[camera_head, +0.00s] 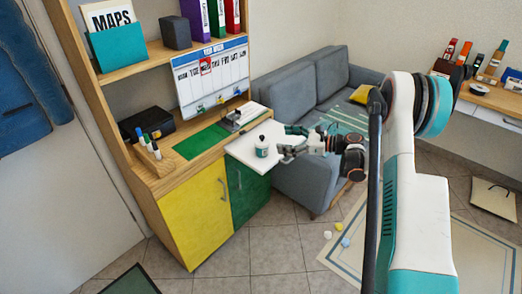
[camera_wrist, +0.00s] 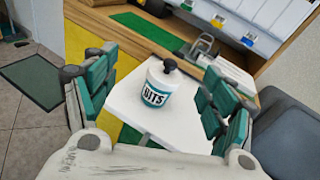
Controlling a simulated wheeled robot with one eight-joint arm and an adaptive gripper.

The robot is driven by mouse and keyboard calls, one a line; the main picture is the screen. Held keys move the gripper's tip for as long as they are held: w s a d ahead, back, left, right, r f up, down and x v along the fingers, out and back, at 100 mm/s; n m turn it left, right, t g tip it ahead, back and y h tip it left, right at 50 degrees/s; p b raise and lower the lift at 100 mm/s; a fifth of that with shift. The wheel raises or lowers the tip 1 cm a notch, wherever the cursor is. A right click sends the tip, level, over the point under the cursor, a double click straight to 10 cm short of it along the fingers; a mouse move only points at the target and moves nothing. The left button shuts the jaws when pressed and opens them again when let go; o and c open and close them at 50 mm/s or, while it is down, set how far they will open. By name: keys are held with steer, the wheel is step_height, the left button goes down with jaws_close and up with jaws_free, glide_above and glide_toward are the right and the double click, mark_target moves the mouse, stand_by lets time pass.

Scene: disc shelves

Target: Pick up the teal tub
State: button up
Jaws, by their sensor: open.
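The teal tub (camera_wrist: 157,88) is a small white tub with a teal band lettered "BITS" and a dark knob on its lid. It stands upright on a white pull-out board (camera_wrist: 123,98). In the head view the tub (camera_head: 262,148) is near the middle of that board (camera_head: 243,150). My gripper (camera_head: 283,142) is open, just to the right of the tub in the head view. In the wrist view the tub sits between the two open fingers of my gripper (camera_wrist: 152,95), ahead of them. I cannot tell how far apart they are in depth.
A wooden shelf unit (camera_head: 171,172) carries a green mat (camera_head: 200,141), a pen holder (camera_head: 155,160) and a week calendar (camera_head: 212,76). A grey sofa (camera_head: 305,185) stands close behind and to the right of the board. Small balls (camera_head: 345,242) lie on the floor.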

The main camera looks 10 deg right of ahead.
steer(key=m+t+y, duration=0.1)
steer(key=m+t, duration=0.1)
glide_toward(262, 140)
steer(key=w+v, duration=0.1)
steer(key=v, duration=0.2)
steer(key=x, duration=0.2)
steer(key=b+x, duration=0.1)
steer(key=x, duration=0.2)
steer(key=b+x, duration=0.1)
steer(key=x, duration=0.1)
steer(key=shift+w+a+f, duration=0.1)
steer(key=shift+a+f, duration=0.05)
steer(key=shift+f, duration=0.25)
steer(key=shift+b+x, duration=1.4)
steer(key=shift+x, duration=1.2)
steer(key=shift+c, duration=0.6)
jaws_close()
